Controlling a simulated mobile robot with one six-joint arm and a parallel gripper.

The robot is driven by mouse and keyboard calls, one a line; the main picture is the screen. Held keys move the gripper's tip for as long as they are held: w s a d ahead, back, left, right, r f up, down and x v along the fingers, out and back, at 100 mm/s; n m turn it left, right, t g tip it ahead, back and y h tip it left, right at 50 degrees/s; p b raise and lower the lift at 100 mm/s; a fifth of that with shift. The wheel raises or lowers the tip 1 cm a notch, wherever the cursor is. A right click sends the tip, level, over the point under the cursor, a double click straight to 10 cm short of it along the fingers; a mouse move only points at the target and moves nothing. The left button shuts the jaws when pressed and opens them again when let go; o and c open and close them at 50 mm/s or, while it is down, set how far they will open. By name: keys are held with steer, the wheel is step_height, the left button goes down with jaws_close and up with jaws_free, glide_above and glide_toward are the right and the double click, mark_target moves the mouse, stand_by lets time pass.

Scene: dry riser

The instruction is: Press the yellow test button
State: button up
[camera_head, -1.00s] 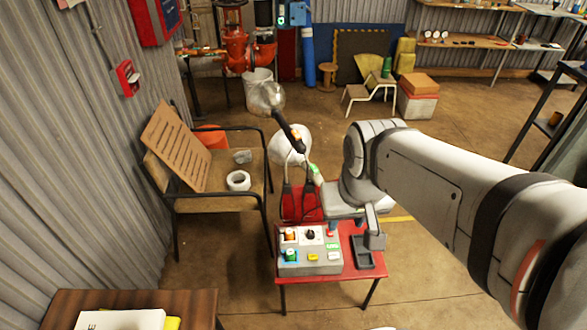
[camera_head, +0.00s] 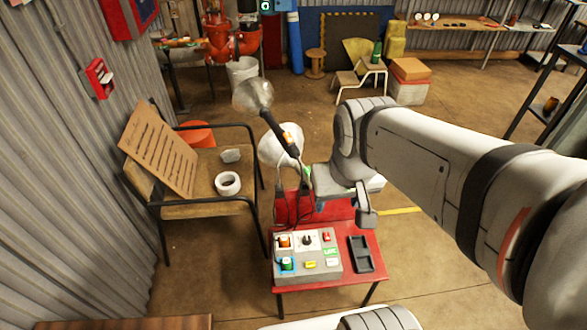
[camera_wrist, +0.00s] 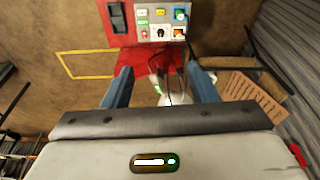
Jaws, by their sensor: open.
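The yellow test button (camera_head: 310,264) is a small yellow cap on the front row of a grey control box (camera_head: 350,269). The box sits on a red table (camera_head: 376,243). In the wrist view the box (camera_wrist: 151,39) appears upside down at the top edge, with the yellow button (camera_wrist: 160,13) near its top middle. My gripper (camera_head: 352,205) is behind and above the box in the head view, apart from the button. Its two fingers are spread wide with nothing between them in the wrist view (camera_wrist: 160,86).
A green button (camera_head: 287,264) on a blue plate sits left of the yellow one; a black knob (camera_head: 307,240) is behind. A black tray (camera_head: 361,254) lies right of the box. Cables and a smoke-tester pole (camera_head: 282,140) rise behind. A chair (camera_head: 200,207) stands left.

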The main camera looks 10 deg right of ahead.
jaws_close()
stand_by(0.3)
stand_by(1.2)
